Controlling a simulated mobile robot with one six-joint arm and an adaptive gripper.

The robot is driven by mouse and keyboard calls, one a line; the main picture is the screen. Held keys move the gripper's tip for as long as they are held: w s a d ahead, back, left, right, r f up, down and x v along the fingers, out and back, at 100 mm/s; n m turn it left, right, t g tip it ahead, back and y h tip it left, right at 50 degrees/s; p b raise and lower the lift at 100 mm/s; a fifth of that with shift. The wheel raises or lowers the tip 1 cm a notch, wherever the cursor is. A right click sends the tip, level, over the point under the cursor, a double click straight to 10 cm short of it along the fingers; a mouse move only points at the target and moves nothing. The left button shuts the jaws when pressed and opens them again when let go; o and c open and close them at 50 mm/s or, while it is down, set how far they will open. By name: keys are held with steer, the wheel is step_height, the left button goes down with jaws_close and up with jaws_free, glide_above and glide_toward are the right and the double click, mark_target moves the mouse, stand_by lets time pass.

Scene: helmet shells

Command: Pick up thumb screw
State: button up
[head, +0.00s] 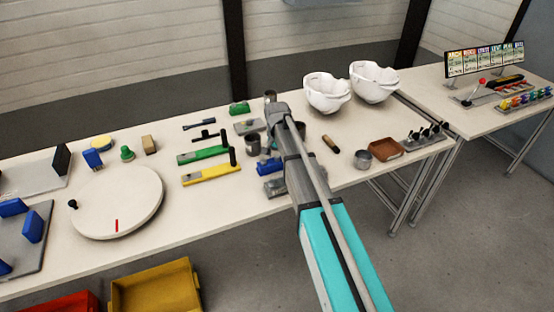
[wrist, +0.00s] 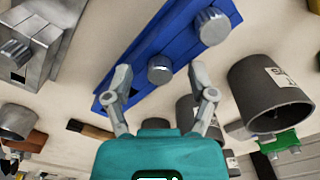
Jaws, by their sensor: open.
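Two silver ridged knobs that look like thumb screws stand on a blue block (wrist: 140,62) in the wrist view. The nearer thumb screw (wrist: 160,69) appears between my fingertips; the other thumb screw (wrist: 213,27) is farther up the block. My gripper (wrist: 159,80) is open and empty, with one finger on each side of the nearer screw in the picture. I cannot tell how much height separates them. In the head view the blue block (head: 268,168) is partly behind my arm, and my fingers cannot be made out.
A grey metal block (wrist: 47,38) with a silver knob stands left in the wrist view. A dark grey labelled cup (wrist: 270,95) stands close at right. The head view shows green (head: 203,155) and yellow (head: 211,174) bars left of the blue block and white helmet shells (head: 327,93) behind.

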jaws_close()
steer(key=shift+r, duration=0.1)
stand_by(0.3)
steer(key=shift+r+p, duration=0.9)
steer(key=shift+p, duration=0.15)
steer(key=s+d+r+p, duration=0.1)
steer(key=s+r+p, duration=1)
steer(key=s, duration=0.3)
steer(key=shift+d, duration=0.35)
steer(key=shift+r, duration=0.15)
steer(key=shift+r+p, duration=2.35)
steer(key=shift+p, duration=0.1)
steer(key=shift+w, duration=0.1)
